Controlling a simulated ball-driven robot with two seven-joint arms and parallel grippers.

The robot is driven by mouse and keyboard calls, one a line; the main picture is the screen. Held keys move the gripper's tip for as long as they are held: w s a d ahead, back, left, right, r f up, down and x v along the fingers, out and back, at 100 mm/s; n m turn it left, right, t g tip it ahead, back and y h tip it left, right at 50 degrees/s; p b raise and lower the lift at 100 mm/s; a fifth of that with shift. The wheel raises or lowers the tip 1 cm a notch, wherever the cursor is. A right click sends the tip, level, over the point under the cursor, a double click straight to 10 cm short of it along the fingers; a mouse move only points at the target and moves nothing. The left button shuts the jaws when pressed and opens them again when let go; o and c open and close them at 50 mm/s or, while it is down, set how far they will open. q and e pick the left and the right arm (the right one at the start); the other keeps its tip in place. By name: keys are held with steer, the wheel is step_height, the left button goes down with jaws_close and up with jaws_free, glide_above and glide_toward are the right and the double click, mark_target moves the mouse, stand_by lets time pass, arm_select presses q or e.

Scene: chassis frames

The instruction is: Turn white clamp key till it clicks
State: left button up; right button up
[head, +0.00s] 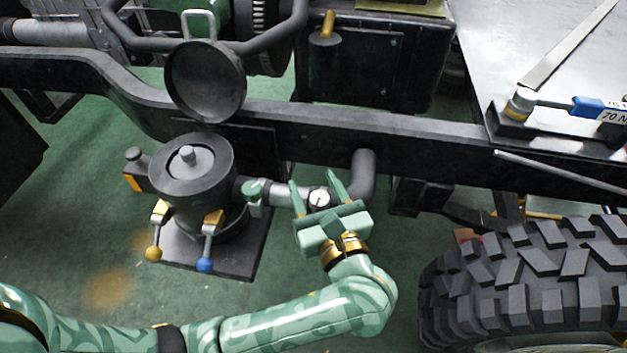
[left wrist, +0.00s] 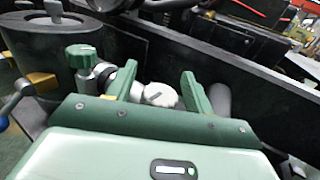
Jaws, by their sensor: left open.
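The white clamp key (head: 319,198) is a small round knob on the pipe joint to the right of the dark canister. It also shows in the left wrist view (left wrist: 160,95), with a dark mark on its top. My left gripper (head: 314,179) is open, and its two green fingers stand on either side of the key. In the left wrist view the key lies between the fingers (left wrist: 158,74), with a gap visible on each side. The lower part of the key is hidden behind the gripper body. My right gripper is not in view.
A green knob (head: 252,188) sits on the same pipe, just left of my gripper. The dark canister (head: 190,175) has yellow and blue ball-ended levers and a raised lid (head: 205,80). A chassis rail (head: 420,140) runs behind. A large tyre (head: 530,285) is at right.

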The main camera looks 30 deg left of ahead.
arm_select(q)
steer(key=c, duration=1)
